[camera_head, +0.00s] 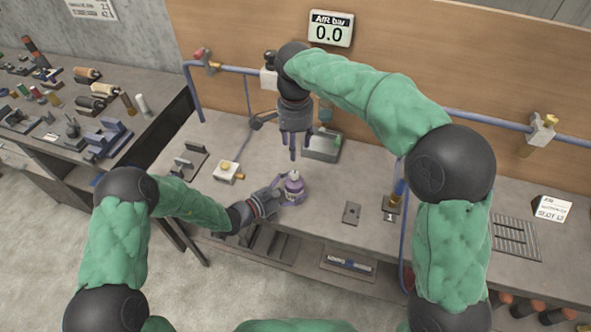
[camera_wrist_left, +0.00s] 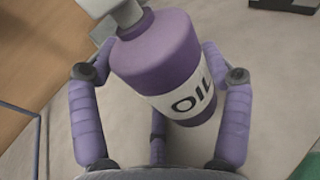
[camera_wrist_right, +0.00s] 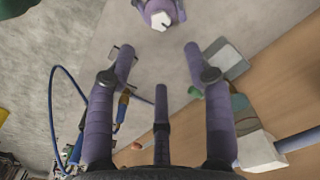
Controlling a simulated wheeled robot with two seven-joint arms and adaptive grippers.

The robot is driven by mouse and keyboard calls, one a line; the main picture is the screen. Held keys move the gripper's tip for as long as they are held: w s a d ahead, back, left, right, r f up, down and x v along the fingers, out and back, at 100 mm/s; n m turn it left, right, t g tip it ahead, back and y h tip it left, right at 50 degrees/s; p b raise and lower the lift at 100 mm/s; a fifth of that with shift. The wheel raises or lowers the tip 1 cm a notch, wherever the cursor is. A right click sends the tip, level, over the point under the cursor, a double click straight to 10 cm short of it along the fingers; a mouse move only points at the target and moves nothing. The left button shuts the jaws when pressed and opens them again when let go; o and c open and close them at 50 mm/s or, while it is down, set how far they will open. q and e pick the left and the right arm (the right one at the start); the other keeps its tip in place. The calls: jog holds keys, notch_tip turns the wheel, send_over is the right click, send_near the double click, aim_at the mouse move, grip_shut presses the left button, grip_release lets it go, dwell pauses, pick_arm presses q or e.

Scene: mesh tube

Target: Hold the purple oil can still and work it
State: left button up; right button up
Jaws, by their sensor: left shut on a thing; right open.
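The purple oil can (camera_head: 294,188) stands on the grey workbench, with a white label reading OIL and a pale top. It fills the left wrist view (camera_wrist_left: 168,70), where it looks tilted in the picture. My left gripper (camera_head: 279,196) is low at the can's left side, its purple fingers on both sides of the can, shut on it. My right gripper (camera_head: 294,152) hangs above and behind the can, fingers pointing down, open and empty. In the right wrist view the can's pale top (camera_wrist_right: 160,19) shows at the upper edge, beyond the open fingers.
A grey-green box (camera_head: 322,146) stands behind the can, close to the right gripper. A small pale block with a brass fitting (camera_head: 228,171) is to the left. A flat dark plate (camera_head: 351,213) lies to the right. A blue pipe (camera_head: 470,120) runs along the back wall below a gauge reading 0.0 (camera_head: 331,28).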

aim_at(296, 174)
notch_tip(296, 174, down, 12)
jog(key=m, duration=1)
jog(key=shift+r+m, duration=0.25)
jog(key=shift+m, duration=0.05)
jog(key=shift+c, duration=0.3)
grip_shut()
